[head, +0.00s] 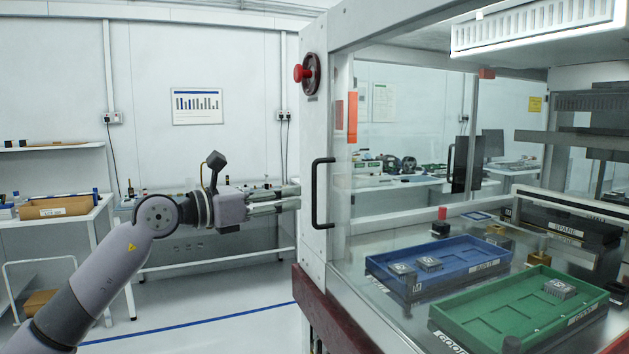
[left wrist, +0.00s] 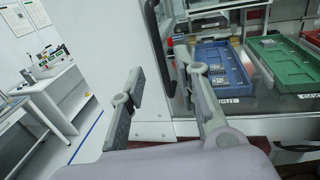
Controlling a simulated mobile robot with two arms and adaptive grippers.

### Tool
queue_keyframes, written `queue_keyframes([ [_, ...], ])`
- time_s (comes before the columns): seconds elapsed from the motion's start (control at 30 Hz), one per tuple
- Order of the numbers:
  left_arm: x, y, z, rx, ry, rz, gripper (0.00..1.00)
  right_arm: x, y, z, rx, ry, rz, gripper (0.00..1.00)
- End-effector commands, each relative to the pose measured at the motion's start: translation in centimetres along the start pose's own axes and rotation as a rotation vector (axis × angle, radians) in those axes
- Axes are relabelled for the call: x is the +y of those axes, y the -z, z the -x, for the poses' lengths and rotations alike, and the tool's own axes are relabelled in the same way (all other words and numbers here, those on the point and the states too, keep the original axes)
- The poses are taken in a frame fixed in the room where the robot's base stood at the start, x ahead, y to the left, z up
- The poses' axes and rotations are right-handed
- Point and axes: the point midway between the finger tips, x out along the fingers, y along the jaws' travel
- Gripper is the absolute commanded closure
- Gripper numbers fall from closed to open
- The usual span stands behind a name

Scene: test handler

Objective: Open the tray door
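The tray door (head: 400,225) is a clear panel with a white frame on the front of the test handler, and it looks shut. Its black vertical bar handle (head: 318,193) is on the left side of the frame. My left gripper (head: 294,197) is level with the handle and just left of it in the head view. In the left wrist view, its two fingers (left wrist: 158,62) are spread apart, with the handle (left wrist: 157,45) showing beyond and between the tips. I see no contact with the handle. My right gripper is not in view.
Behind the door lie a blue tray (head: 440,277) and a green tray (head: 500,318) with small parts. A red emergency button (head: 302,74) sits above the handle. A bench (head: 60,215) with a cardboard box stands at the left. Floor left of the machine is clear.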

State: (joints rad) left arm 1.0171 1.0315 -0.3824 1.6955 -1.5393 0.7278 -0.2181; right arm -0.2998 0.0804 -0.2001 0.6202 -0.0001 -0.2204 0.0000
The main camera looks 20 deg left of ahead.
Motion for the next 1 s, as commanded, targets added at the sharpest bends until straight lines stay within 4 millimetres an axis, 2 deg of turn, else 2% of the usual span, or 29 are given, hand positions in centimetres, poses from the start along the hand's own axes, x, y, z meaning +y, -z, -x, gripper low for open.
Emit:
queue_keyframes([
  [0.03,-0.1,-0.5,-1.2,-0.002,0.004,0.004,0.70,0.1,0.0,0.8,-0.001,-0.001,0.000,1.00],
  [0.2,-0.1,-0.3,-4.5,-0.001,0.003,0.003,0.70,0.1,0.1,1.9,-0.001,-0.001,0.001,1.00],
  [0.4,0.0,-0.2,-7.0,-0.001,0.000,0.002,0.70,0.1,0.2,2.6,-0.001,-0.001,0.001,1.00],
  [0.8,0.0,0.1,-7.7,0.000,0.000,0.000,0.70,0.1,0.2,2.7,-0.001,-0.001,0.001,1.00],
  [1.0,0.0,0.0,-7.7,0.000,0.000,0.000,0.83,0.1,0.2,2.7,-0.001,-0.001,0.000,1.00],
])
